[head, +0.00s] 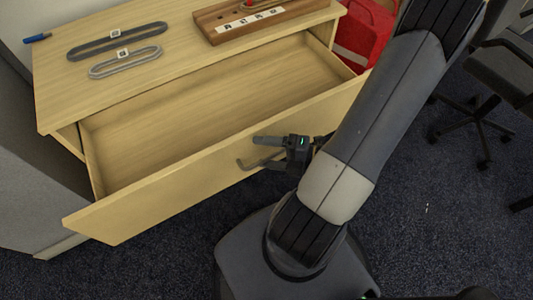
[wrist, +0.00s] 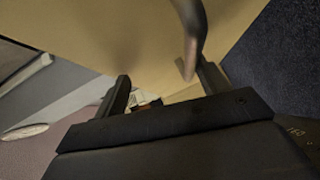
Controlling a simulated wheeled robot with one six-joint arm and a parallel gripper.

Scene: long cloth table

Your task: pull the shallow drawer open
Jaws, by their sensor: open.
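The shallow drawer (head: 215,104) is pulled well out of the pale wooden cabinet in the head view and is empty. Its front panel (head: 130,215) also fills the upper part of the wrist view (wrist: 100,30). The bar handle (head: 246,164) is on the outside of the front, and shows in the wrist view as a curved grey bar (wrist: 190,30). My gripper (head: 262,150) is open at the handle. In the wrist view the handle's end is close beside the right finger, within the open jaws (wrist: 165,85); I cannot tell whether they touch.
The cabinet top (head: 180,60) carries two grey looped straps (head: 117,41), a blue pen (head: 37,38) and a wooden board with white labels (head: 255,18). A red container (head: 360,38) stands behind at right. An office chair (head: 490,80) is at far right.

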